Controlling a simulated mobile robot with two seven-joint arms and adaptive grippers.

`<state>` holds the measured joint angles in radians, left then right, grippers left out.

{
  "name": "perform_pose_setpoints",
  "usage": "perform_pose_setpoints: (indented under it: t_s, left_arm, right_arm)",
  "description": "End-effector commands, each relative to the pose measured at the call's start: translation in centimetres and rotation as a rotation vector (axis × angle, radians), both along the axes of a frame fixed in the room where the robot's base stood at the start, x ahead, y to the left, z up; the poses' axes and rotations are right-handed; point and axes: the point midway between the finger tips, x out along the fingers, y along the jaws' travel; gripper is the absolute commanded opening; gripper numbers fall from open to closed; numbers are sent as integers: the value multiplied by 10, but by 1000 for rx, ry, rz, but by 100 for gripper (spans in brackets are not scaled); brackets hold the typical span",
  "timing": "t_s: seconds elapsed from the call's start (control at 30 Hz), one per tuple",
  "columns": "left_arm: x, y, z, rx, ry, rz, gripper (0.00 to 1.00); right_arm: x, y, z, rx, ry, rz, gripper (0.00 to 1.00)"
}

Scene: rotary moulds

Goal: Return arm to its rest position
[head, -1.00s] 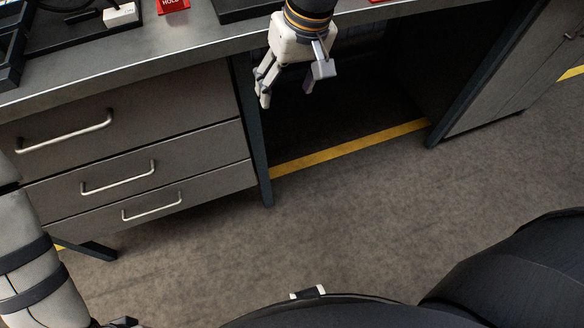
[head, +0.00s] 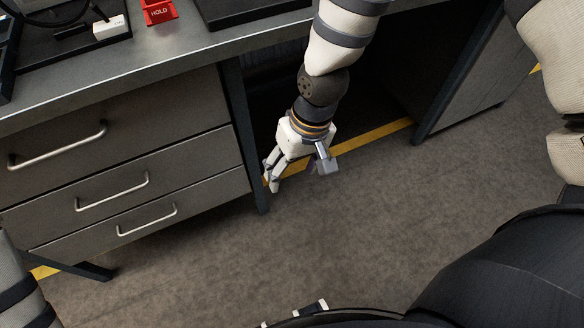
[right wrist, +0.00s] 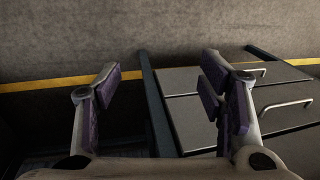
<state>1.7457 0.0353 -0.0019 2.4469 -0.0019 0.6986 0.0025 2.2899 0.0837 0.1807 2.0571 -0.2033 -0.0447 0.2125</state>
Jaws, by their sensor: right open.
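My right gripper (head: 302,172) hangs pointing down in front of the bench's open knee space, below the worktop edge. Its fingers are spread with nothing between them. In the right wrist view the two fingers (right wrist: 160,90) stand wide apart, with a table leg, drawers and floor showing beyond. Part of what looks like my left arm shows at the lower left of the head view; its gripper is not in view.
The steel worktop (head: 150,70) holds a red HOLD sign (head: 158,12), a white block (head: 110,27) and dark trays. A drawer unit (head: 120,170) stands left of the dark bench leg (head: 245,130). The grey floor (head: 300,240) in front is clear.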

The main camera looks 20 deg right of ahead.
Motion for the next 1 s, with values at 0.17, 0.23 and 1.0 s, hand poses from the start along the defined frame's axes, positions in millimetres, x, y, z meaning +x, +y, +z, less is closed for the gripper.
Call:
perform_pose_setpoints:
  t_s: [0.17, 0.23, 1.0]
  left_arm:
    - [0, 0, 0, 0, 0, 0, 0]
    - [1, 0, 1, -1, -3, 4, 0]
    - [1, 0, 1, -1, -3, 3, 0]
  right_arm:
    - [0, 0, 0, 0, -1, 0, 63]
    - [-1, 0, -1, 0, 1, 0, 63]
    - [-249, -78, -87, -186, 199, -34, 63]
